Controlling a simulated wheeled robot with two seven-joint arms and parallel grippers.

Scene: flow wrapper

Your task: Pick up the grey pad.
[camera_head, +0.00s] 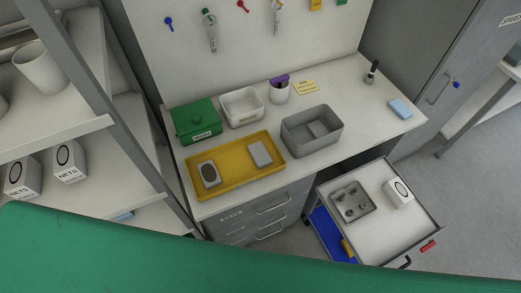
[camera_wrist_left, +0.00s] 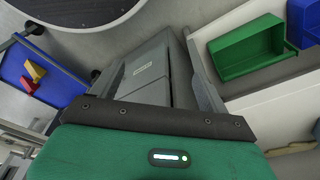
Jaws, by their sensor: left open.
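Three grey pieces could match the pad. A plain grey block (camera_head: 260,153) lies in the right half of the yellow tray (camera_head: 222,181) on the bench. A grey piece with a dark oval on top (camera_head: 208,174) lies in the tray's left half. Another grey piece (camera_head: 318,129) lies inside the grey bin (camera_head: 298,147) to the right of the tray. I cannot tell which is the pad. No grey pad can be made out in the left wrist view.
A blue block (camera_head: 400,108) lies at the bench's right end. Shelves (camera_head: 60,130) rise at left. My green body fills the foreground.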

